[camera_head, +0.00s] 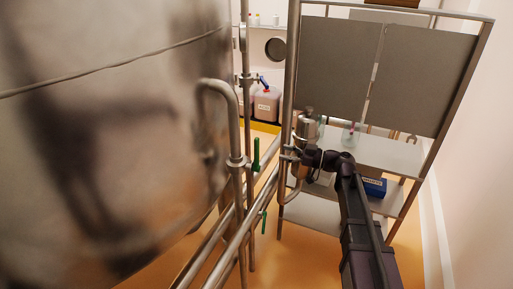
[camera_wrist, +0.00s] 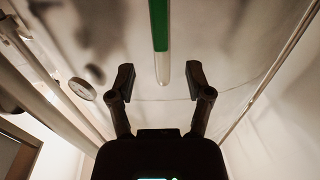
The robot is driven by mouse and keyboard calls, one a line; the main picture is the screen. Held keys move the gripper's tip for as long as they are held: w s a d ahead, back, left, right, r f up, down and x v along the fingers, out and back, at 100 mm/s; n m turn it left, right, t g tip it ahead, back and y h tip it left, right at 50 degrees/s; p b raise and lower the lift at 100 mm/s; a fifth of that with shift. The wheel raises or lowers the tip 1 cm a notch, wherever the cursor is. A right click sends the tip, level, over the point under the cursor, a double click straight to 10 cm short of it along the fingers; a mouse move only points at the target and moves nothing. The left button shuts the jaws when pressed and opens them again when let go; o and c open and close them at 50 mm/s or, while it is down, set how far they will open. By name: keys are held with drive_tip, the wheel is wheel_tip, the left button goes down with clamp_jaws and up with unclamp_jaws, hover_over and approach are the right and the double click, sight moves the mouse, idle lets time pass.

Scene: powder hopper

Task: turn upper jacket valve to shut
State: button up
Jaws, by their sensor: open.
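The upper green valve handle (camera_head: 256,153) stands roughly upright beside a thin vertical pipe, right of the big steel vessel, in the head view. In the wrist view a green handle (camera_wrist: 159,28) with a pale end comes down from the top edge, its end between the two fingertips in the picture. My gripper (camera_wrist: 160,78) is open and empty, its fingers on either side of that end; I cannot tell the depth between them. In the head view my gripper (camera_head: 290,156) is right of the upper handle, partly hidden by pipework.
A second green handle (camera_head: 264,221) sits lower on the pipework. The steel vessel (camera_head: 110,150) fills the left. Slanting pipes (camera_head: 232,246) run below the upper handle. A shelf rack (camera_head: 385,152) with a blue box (camera_head: 374,187) stands behind my arm. A labelled canister (camera_head: 266,104) is at the back.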

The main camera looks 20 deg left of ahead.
sight(257, 147)
drive_tip(key=a, duration=1)
drive_tip(key=shift+w+a, duration=0.15)
clamp_jaws()
